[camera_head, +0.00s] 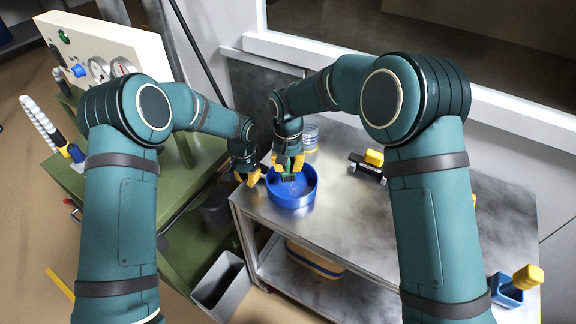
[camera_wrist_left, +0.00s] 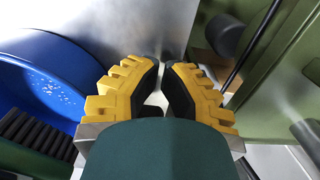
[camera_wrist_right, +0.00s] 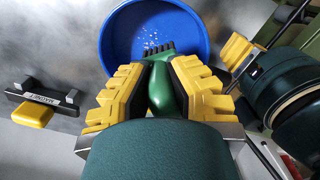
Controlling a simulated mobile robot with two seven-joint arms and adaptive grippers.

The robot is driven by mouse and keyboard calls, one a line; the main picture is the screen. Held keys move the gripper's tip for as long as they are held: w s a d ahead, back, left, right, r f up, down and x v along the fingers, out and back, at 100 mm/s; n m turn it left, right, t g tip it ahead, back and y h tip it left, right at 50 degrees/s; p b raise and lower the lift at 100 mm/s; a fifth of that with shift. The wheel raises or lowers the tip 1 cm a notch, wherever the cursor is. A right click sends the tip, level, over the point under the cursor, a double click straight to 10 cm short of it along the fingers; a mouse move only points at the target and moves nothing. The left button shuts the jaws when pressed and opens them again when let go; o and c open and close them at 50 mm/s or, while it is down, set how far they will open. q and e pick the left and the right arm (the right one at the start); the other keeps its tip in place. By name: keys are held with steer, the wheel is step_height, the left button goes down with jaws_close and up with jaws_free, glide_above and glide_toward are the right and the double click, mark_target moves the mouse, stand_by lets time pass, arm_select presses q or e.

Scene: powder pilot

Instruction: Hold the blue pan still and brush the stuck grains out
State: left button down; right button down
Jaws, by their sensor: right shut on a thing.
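The blue pan (camera_head: 293,200) stands on the metal table near its left end. Pale grains (camera_wrist_right: 150,37) show on its floor in the right wrist view. My right gripper (camera_head: 289,163) is shut on the green brush (camera_wrist_right: 162,85), whose dark bristles point down into the pan; whether they touch the floor is unclear. My left gripper (camera_head: 247,177) is just outside the pan's left rim. In the left wrist view its fingertips (camera_wrist_left: 161,66) are close together with no pan wall between them, and the pan (camera_wrist_left: 45,75) lies to their left.
A dark magnet bar with a yellow grip (camera_wrist_right: 35,112) lies right of the pan on the table (camera_head: 350,225). A clear round container (camera_head: 311,135) stands behind. A blue holder with a yellow-handled tool (camera_head: 510,290) is at the front right. A green bench with a gauge panel (camera_head: 105,60) stands left.

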arm_select(q)
steer(key=shift+r, duration=0.1)
